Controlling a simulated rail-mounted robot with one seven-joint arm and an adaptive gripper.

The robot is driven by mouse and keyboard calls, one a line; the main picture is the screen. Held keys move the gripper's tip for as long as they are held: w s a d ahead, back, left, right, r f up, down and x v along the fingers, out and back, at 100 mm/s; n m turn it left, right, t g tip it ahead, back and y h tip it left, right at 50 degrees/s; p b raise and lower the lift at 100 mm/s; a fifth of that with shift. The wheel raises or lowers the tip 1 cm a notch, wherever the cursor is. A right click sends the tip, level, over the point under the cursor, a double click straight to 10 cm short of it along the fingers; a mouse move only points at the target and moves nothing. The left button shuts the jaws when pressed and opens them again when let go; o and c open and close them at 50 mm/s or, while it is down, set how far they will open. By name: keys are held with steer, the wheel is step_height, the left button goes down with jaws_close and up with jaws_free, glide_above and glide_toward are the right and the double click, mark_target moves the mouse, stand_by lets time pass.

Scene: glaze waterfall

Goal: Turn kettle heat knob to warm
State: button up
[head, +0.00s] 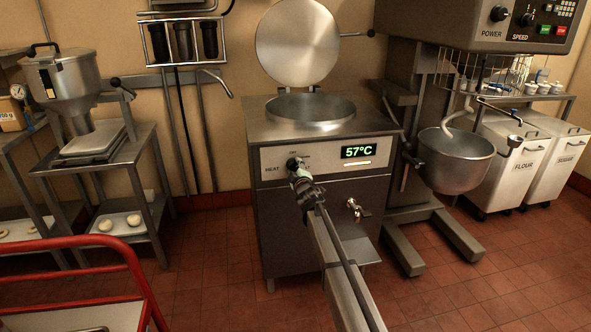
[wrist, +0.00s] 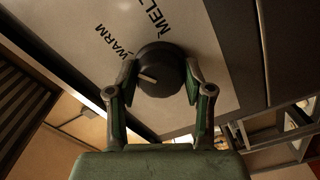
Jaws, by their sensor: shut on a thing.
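The black round heat knob (wrist: 162,68) is on the pale control panel of the kettle (head: 340,215). In the wrist view, its white pointer line points left and slightly up, to the side of the WARM label (wrist: 118,42). A second label beginning "MEL" (wrist: 160,14) lies above the knob, partly cut off. My gripper (wrist: 160,74) has one finger on each side of the knob and is shut on it. In the head view, the knob (head: 293,164) is small and my gripper (head: 302,181) partly covers the panel around it.
The kettle's display (head: 359,152) reads 57°C. Its lid (head: 298,42) stands open. A drain tap (head: 357,210) sticks out below the panel, right of my arm. A mixer with a bowl (head: 456,165) stands at right; a red rail (head: 100,250) is at front left.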

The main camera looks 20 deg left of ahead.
steer(key=o, duration=1.2)
steer(key=shift+w+a, duration=0.1)
steer(key=shift+c, duration=0.2)
steer(key=v, duration=1.2)
